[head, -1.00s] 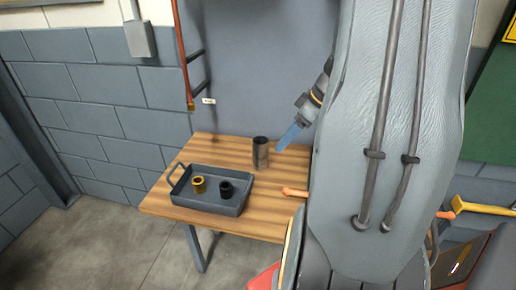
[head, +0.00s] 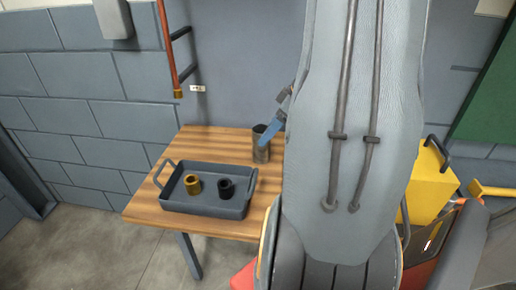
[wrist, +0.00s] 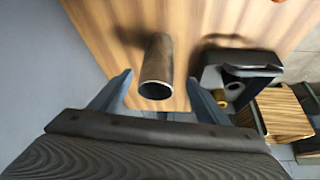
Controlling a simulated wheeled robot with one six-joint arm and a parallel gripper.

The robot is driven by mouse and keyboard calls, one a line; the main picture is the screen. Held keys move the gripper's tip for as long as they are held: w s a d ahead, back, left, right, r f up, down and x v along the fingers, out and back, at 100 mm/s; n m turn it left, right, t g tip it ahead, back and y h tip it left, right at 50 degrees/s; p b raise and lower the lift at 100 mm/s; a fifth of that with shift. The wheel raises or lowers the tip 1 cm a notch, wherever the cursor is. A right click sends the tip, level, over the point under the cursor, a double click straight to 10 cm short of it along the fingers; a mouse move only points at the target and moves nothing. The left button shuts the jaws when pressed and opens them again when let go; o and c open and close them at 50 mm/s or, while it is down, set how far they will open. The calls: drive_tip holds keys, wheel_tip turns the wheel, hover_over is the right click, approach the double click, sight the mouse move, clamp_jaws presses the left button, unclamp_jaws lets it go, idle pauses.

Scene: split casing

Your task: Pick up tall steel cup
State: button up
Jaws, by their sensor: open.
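The tall steel cup (head: 262,150) stands upright on the wooden table (head: 205,142), near the back, right of the tray. In the wrist view the cup (wrist: 157,70) shows its round open rim, ahead of and between my two fingers. My gripper (wrist: 160,90) is open, one blue finger on each side of the cup, with a gap on both sides. In the head view my gripper (head: 268,138) reaches in from the upper right, and a blue finger overlaps the cup's right edge. I cannot tell how deep the cup sits between the fingers.
A grey tray (head: 205,206) with handles holds a brass ring-like part (head: 192,184) and a black one (head: 227,188), left of the cup. A wall stands behind the table. A yellow box (head: 428,185) is at the right. The front left table strip is bare.

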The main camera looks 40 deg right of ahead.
sight(261, 156)
drive_tip(key=shift+d+p+x, duration=0.15)
drive_tip(key=shift+p+x, duration=0.45)
drive_tip(key=shift+x, duration=1.15)
drive_tip(key=shift+d+p+x, duration=0.1)
drive_tip(key=shift+p+x, duration=0.45)
drive_tip(key=shift+x, duration=1.15)
drive_tip(key=shift+w, duration=0.1)
drive_tip(key=c, duration=1.2)
